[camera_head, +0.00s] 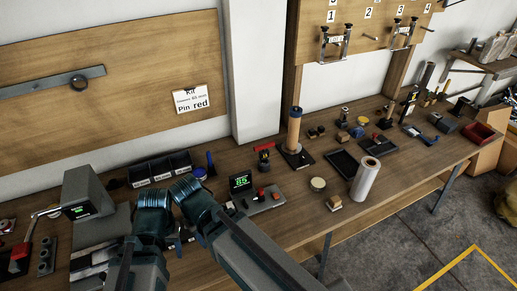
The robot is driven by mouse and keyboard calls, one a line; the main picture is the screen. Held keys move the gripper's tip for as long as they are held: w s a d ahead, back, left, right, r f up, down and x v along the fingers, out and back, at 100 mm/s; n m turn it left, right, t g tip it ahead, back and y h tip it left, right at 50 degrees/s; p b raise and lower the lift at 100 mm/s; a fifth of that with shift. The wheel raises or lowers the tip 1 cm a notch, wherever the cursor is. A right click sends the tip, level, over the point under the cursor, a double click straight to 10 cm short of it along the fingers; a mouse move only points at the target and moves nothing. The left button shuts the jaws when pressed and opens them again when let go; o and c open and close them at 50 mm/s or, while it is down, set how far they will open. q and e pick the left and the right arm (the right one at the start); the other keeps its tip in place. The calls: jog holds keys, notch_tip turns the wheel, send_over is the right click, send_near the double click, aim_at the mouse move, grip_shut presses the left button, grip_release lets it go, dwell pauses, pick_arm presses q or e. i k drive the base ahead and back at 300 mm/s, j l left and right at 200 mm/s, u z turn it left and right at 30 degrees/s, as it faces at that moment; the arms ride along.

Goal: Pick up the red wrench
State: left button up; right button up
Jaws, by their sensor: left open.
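I cannot make out a red wrench for sure. A red-handled tool (18,260) lies at the far left of the wooden workbench (215,240), too small to identify. My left gripper (153,200) is open over the bench near the middle left, just in front of the dark bins. No object shows in it. My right gripper (188,192) is close beside it on the right; its jaws are not clear. My arms hide part of the bench.
A grey device with a green display (78,210) stands left of my grippers. Black labelled bins (160,170) stand behind them. To the right are a small panel with a green screen (241,181), an orange cylinder (294,130), a white roll (364,180) and a red tray (478,133).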

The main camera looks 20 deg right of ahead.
aim_at(263, 154)
jog(key=i, duration=0.35)
jog(key=u, duration=0.3)
jog(key=z, duration=1.3)
jog(key=i+l+u, duration=0.15)
jog(key=l+u, duration=0.35)
jog(key=i+l+u, duration=0.1)
jog(key=l+u, duration=0.25)
jog(key=u, duration=0.15)
jog(key=l+u, duration=0.5)
